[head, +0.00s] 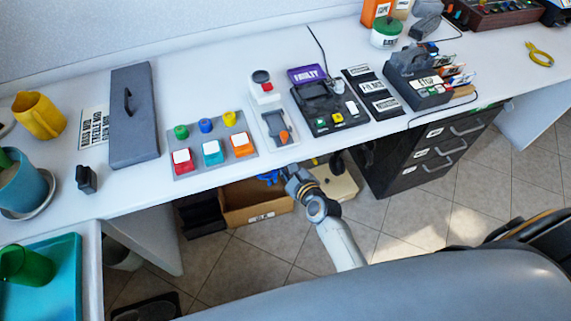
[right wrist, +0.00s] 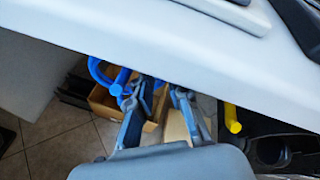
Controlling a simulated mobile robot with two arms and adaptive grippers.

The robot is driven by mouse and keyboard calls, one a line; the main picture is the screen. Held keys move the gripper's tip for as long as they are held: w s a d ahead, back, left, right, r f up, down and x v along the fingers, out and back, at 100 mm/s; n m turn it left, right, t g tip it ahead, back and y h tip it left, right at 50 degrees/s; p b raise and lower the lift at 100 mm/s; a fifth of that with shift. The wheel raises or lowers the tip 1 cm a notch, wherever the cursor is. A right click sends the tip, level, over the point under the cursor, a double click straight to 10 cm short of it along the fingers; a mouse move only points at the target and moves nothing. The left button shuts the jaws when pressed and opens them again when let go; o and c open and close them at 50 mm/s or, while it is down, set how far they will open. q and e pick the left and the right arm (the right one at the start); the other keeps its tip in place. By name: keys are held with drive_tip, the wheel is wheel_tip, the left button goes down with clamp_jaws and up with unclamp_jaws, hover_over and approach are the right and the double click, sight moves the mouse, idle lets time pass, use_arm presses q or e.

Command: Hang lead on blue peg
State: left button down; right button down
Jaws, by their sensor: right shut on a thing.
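The blue peg (right wrist: 97,72) shows below the desk's front edge in the right wrist view, a thick curved bar beside the left finger. It is a small blue patch in the head view (head: 267,178). My right gripper (right wrist: 160,98) reaches up under the desk edge, just right of the peg. In the head view the gripper (head: 287,172) is at the front edge of the desk. It is shut on the lead, which is mostly hidden by the fingers; I cannot tell whether the lead touches the peg. My left gripper is not in view.
A yellow peg (right wrist: 232,118) sticks out to the right of the gripper. A cardboard box (head: 257,203) stands on the floor below. A black drawer unit (head: 433,150) is to the right. The desk edge (right wrist: 200,66) lies close above the fingers.

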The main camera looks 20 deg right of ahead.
drive_tip(key=c, duration=1.2)
unclamp_jaws()
drive_tip(key=v, duration=1.2)
drive_tip(key=s+a+f+n+g+p, duration=0.1)
drive_tip(key=s+f+n+g, duration=0.1)
drive_tip(key=s+f+n, duration=0.4)
drive_tip(key=s+f+n+g, duration=0.2)
drive_tip(key=f+n, duration=0.1)
drive_tip(key=f, duration=0.6)
drive_tip(key=s+a+f+n+g+p, duration=0.1)
drive_tip(key=s+f+n+g, duration=0.15)
drive_tip(key=f+n, duration=0.35)
drive_tip(key=s+d+f+n+g, duration=0.2)
drive_tip(key=s+f+n, duration=0.3)
drive_tip(key=s, duration=0.3)
drive_tip(key=s+d+f+n+g+h, duration=0.1)
drive_tip(key=s+d+f+n+g, duration=0.1)
drive_tip(key=s, duration=0.6)
drive_tip(key=s+d+f+n+g+h, duration=0.1)
drive_tip(key=s+d+f+n+g, duration=0.1)
drive_tip(key=s+d+f+n, duration=0.2)
drive_tip(key=shift+s+f+n+p, duration=0.4)
drive_tip(key=shift+s+f+n, duration=1.5)
drive_tip(key=shift+n, duration=0.3)
drive_tip(key=shift+r, duration=0.1)
